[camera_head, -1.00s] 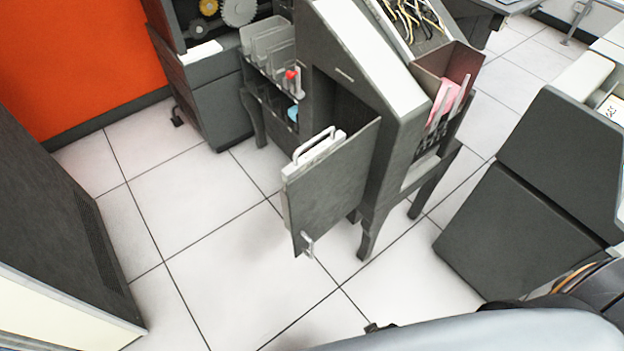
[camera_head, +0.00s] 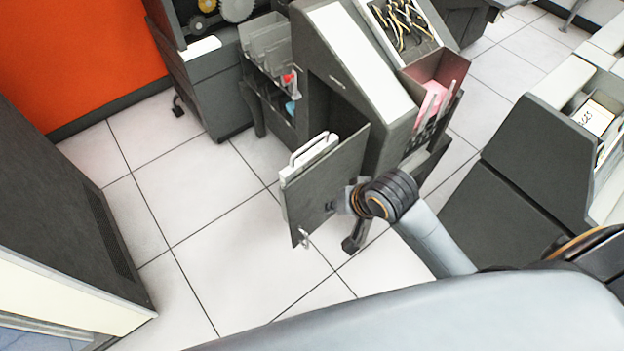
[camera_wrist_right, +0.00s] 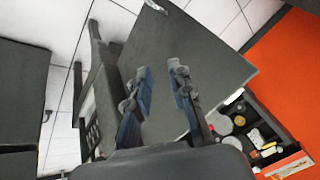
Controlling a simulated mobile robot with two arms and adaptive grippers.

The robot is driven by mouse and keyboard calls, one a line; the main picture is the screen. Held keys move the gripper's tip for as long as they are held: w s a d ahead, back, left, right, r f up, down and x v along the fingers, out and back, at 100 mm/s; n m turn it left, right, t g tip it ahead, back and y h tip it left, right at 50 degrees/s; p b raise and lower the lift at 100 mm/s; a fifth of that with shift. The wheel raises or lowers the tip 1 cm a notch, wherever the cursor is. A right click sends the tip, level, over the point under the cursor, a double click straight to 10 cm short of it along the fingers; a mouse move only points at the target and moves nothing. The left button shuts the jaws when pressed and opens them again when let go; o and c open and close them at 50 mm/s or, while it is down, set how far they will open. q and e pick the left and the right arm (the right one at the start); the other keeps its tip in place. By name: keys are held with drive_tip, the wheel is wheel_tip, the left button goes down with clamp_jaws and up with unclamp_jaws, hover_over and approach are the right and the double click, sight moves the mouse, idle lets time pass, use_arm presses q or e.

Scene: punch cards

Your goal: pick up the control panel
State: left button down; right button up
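I take the dark grey flat panel (camera_head: 325,175) with a white handle bar on its top edge to be the control panel. It stands out like an open door from the front of a grey cabinet (camera_head: 395,125). My right gripper (camera_head: 331,206) is at the panel's lower right part, partly hidden by its own wrist. In the right wrist view the two blue-padded fingers (camera_wrist_right: 160,95) are apart, with the panel (camera_wrist_right: 195,55) close by. I cannot tell whether they touch it or straddle its edge. My left gripper is not in view.
A red-brown bin with pink cards (camera_head: 437,90) is on the cabinet's right side. Clear card holders (camera_head: 268,45) are on its left. A dark machine (camera_head: 540,170) stands at the right. White tiled floor (camera_head: 235,250) is free in front of the panel.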

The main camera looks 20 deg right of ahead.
drive_tip(key=w+r+m, duration=0.3)
drive_tip(key=w+r, duration=0.2)
drive_tip(key=w, duration=0.1)
drive_tip(key=m+t, duration=0.1)
drive_tip(key=m, duration=0.5)
approach(309, 145)
drive_tip(key=shift+m+y, duration=0.3)
drive_tip(key=x, duration=0.3)
drive_tip(key=d+p+x, duration=0.1)
drive_tip(key=x, duration=0.1)
drive_tip(key=shift+w+a+f, duration=0.15)
drive_tip(key=shift+w+f, duration=0.15)
drive_tip(key=shift+p+x, duration=0.6)
drive_tip(key=shift+x, duration=2)
drive_tip(key=shift+s+a, duration=0.15)
drive_tip(key=shift+s, duration=0.05)
clamp_jaws()
